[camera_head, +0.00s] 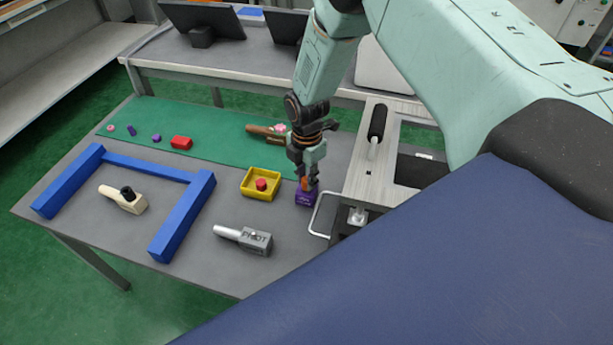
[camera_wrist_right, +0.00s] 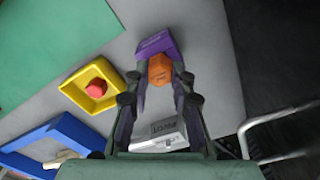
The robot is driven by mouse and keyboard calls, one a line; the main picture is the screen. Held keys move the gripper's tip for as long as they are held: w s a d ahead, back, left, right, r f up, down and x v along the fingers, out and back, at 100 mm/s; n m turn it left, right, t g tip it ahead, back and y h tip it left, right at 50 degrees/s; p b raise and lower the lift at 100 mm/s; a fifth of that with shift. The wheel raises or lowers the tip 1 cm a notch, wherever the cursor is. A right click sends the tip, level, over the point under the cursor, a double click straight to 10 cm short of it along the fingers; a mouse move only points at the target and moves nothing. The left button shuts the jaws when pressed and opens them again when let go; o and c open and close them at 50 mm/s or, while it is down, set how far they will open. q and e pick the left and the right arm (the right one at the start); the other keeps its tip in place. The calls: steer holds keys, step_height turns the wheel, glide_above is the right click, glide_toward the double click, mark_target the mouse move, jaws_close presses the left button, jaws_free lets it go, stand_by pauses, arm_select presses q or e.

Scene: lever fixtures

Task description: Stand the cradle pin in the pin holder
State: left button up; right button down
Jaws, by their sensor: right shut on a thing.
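My right gripper (camera_head: 306,182) points down over the front right part of the table and is shut on an orange piece, which I take for the cradle pin (camera_wrist_right: 160,69). A purple block with light lettering, which I take for the pin holder (camera_head: 306,198), is right at the fingertips. In the right wrist view the purple block (camera_wrist_right: 153,43) shows just beyond the orange piece, between the fingertips of the right gripper (camera_wrist_right: 160,75). The fingers hide part of both, and I cannot tell whether the pin is inside the holder or only against it. My left gripper is out of view.
A yellow tray (camera_head: 248,191) with a red piece stands left of the gripper. A grey pivot block (camera_head: 257,241) lies in front. A metal fixture (camera_head: 357,183) with a wire loop is close on the right. A blue frame (camera_head: 180,220) and green mat (camera_head: 215,135) lie farther left.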

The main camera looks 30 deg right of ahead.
steer(key=shift+s+a, duration=0.1)
steer(key=shift+a, duration=0.05)
steer(key=c, duration=1.6)
jaws_free()
steer(key=shift+f, duration=0.1)
steer(key=o, duration=0.5)
steer(key=shift+d+f, duration=0.1)
steer(key=shift+d, duration=0.1)
steer(key=shift+c, duration=0.2)
steer(key=shift+a, duration=0.15)
steer(key=shift+r, duration=0.2)
steer(key=shift+r, duration=0.15)
step_height(320, 180, up, 12)
steer(key=p, duration=0.1)
steer(key=shift+p, duration=0.4)
